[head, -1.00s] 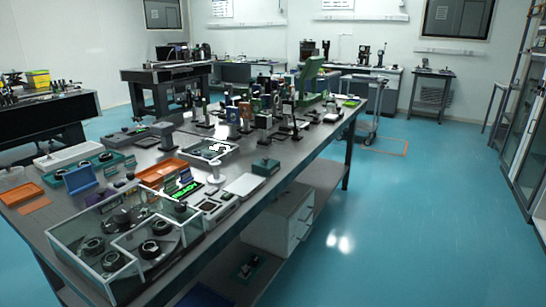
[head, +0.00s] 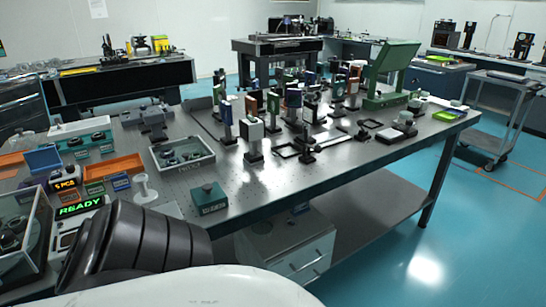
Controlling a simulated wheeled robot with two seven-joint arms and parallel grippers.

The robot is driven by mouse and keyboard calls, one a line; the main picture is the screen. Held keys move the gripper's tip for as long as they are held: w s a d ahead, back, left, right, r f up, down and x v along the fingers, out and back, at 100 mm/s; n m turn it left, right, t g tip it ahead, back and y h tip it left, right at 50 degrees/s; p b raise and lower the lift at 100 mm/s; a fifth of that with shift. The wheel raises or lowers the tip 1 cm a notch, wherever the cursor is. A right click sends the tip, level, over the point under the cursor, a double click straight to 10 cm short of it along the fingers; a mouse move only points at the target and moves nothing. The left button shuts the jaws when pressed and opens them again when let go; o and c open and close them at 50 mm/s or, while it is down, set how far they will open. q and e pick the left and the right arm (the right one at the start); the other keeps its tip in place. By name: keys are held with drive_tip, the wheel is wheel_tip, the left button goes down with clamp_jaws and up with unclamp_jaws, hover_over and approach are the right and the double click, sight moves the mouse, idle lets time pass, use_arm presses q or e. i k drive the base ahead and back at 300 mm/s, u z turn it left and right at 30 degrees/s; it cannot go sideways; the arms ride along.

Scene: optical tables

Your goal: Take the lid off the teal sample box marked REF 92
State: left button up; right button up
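A small teal box (head: 208,199) with a knobbed lid on top stands near the front edge of the optical table, right of centre-left in the head view. Its lid sits on it. It has a pale label on its front, but the marking is too small to read, so I cannot confirm REF 92. Neither of my grippers is in view. A dark ribbed and white part of my own body fills the bottom left, in front of the table edge and apart from the box.
A grey tray (head: 205,162) lies behind the box, and a white spool-like stand (head: 145,187) is to its left. A lit READY display (head: 80,207) and a clear case (head: 18,235) are at far left. Optical posts crowd the rear. The tabletop right of the box is clear.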

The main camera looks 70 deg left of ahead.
sight(207, 193)
drive_tip(key=i, duration=0.2)
drive_tip(key=u, duration=1.2)
